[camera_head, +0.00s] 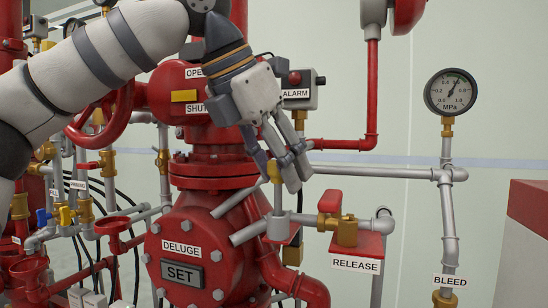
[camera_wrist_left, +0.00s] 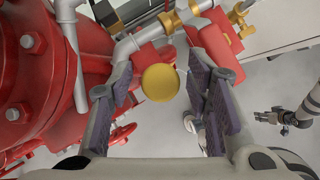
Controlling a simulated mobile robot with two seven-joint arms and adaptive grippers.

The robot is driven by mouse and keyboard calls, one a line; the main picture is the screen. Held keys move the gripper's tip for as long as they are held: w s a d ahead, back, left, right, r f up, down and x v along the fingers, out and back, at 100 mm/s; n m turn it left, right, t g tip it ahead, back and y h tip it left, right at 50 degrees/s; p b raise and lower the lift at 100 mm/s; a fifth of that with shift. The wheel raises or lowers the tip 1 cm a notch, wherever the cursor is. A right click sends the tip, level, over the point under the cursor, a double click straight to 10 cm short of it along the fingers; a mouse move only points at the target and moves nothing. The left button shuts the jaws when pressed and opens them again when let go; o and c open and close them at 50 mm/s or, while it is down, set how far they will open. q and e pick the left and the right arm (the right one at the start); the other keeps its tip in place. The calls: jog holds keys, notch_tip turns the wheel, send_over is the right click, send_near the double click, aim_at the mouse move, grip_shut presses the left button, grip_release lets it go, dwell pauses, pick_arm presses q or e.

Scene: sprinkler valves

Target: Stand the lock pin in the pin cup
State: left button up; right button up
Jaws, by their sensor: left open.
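A round brass-coloured knob (camera_head: 275,178) tops a grey upright stem beside the deluge valve and looks like the lock pin's head. It also shows as a yellow disc (camera_wrist_left: 160,82) in the left wrist view. My left gripper (camera_head: 278,166) is open and points down, with its fingers on either side of the knob. In the left wrist view the fingers (camera_wrist_left: 164,85) stand apart, with gaps to the knob. I cannot tell for sure which part is the pin cup; red cups (camera_head: 30,270) show at the lower left. My right gripper (camera_wrist_left: 277,117) seems to show small and dark.
The red deluge valve (camera_head: 185,245) stands left of the knob. The release valve with its red lever (camera_head: 330,203) is close on the right. Grey pipes (camera_head: 375,173) run behind my left gripper. A pressure gauge (camera_head: 451,92) is farther right, with open wall around it.

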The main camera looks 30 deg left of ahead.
pick_arm(q)
jog(key=v, duration=1.2)
jog(key=shift+r, duration=0.15)
